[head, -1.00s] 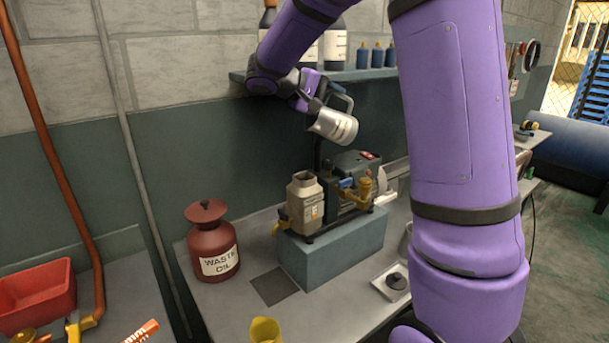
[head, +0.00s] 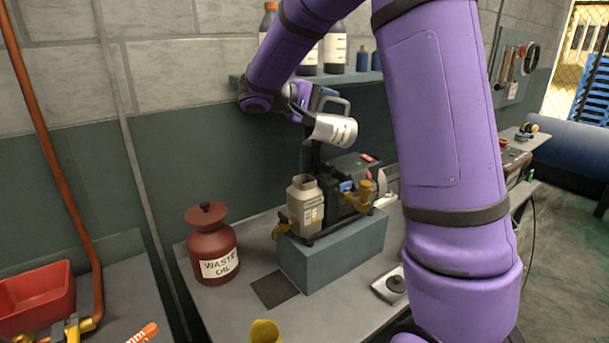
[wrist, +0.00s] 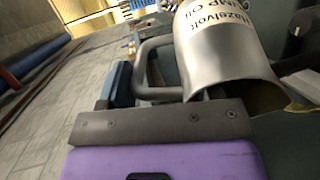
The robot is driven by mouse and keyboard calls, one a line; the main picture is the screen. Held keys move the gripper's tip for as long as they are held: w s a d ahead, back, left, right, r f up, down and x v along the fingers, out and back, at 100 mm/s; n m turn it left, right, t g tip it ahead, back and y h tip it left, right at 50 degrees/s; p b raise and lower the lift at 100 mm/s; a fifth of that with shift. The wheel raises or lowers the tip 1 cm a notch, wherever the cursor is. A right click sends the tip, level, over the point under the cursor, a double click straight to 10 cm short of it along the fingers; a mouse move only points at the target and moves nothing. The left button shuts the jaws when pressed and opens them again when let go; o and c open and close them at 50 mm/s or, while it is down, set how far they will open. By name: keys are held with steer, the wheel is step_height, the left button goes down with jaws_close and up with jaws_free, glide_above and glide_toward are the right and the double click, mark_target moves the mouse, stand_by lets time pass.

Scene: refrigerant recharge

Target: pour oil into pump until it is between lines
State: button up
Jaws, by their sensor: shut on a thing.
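My gripper (head: 312,106) is shut on the handle of a metal oil jug (head: 333,131), held up in the air. The jug lies tipped on its side, close to horizontal, above the pump (head: 346,180). The wrist view shows the jug (wrist: 222,50) with a "Pump Oil" label, its handle by my gripper (wrist: 140,88), and a yellowish tint at its mouth. The pump stands on a grey-green block, with a beige canister (head: 303,205) at its left. No oil stream is visible. The pump's level lines cannot be made out.
A red waste oil can (head: 212,247) stands left of the block (head: 335,253). A yellow cup (head: 265,332) is at the front, and a pale tray (head: 388,287) lies to the right. A shelf with bottles (head: 334,50) is behind the jug.

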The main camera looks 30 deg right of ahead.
steer(key=shift+s+d, duration=0.1)
steer(key=shift+s+d, duration=0.1)
steer(key=shift+d, duration=0.1)
steer(key=shift+d+b, duration=0.4)
steer(key=shift+b, duration=0.25)
stand_by(0.4)
steer(key=shift+w+a+f+h+b, duration=0.25)
steer(key=shift+a+h+b, duration=0.35)
steer(key=shift+b, duration=0.7)
stand_by(1.3)
steer(key=shift+s+d+r+y, duration=0.3)
steer(key=shift+d+y, duration=0.2)
steer(key=shift+d, duration=0.1)
steer(key=shift+s+d+r+y, duration=0.15)
steer(key=shift+d+r+y, duration=0.1)
steer(key=shift+d+y, duration=0.3)
steer(key=shift+w+a+f, duration=0.15)
steer(key=shift+w, duration=0.05)
